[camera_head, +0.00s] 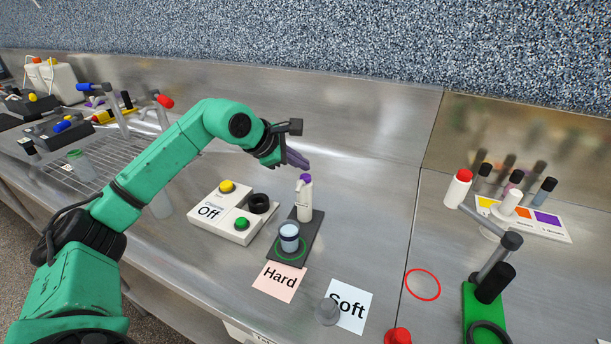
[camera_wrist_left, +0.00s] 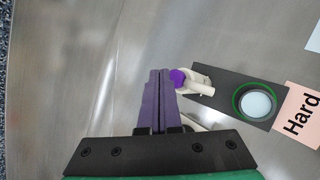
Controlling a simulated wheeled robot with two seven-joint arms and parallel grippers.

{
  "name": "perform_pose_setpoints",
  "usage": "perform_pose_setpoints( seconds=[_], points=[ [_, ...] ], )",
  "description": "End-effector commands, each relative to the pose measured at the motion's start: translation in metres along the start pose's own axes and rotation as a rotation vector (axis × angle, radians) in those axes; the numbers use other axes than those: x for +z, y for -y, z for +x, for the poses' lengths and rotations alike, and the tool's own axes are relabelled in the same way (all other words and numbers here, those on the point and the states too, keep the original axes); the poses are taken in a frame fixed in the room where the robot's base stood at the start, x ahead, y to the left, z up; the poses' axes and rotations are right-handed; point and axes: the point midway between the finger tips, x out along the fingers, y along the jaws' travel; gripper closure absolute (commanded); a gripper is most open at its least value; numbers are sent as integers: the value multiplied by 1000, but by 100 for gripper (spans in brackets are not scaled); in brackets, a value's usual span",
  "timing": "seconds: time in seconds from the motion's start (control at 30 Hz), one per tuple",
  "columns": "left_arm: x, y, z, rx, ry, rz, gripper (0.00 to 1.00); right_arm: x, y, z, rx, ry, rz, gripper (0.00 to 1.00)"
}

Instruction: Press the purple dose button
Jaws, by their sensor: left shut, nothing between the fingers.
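The purple dose button (camera_head: 305,178) tops a white upright dispenser (camera_head: 304,201) on a dark base plate (camera_head: 309,234). In the left wrist view the button (camera_wrist_left: 178,77) shows just right of my fingertips. My left gripper (camera_head: 304,164), with purple fingers, is shut and empty; its tips are above the button in the head view. The fingers also show in the left wrist view (camera_wrist_left: 160,73). I see a small gap in the head view, but cannot tell the exact height. A cup (camera_head: 289,236) stands in the green ring on the plate. My right gripper is out of view.
A white control box (camera_head: 233,214) with yellow and green buttons stands left of the dispenser. Cards reading Hard (camera_head: 279,281) and Soft (camera_head: 349,306) lie in front. A green-based stand (camera_head: 480,310) is at right. Bare steel lies behind the dispenser.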

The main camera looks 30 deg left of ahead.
Motion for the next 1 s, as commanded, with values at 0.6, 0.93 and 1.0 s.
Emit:
perform_pose_setpoints(
  seconds=[0.6,0.93,1.0],
  points=[
    [0,0,0,0,0,0,100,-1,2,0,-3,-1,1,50],
    [-3,3,5,0,0,0,100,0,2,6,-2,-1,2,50],
    [-5,5,6,0,0,0,100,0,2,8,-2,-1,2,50]
  ],
)
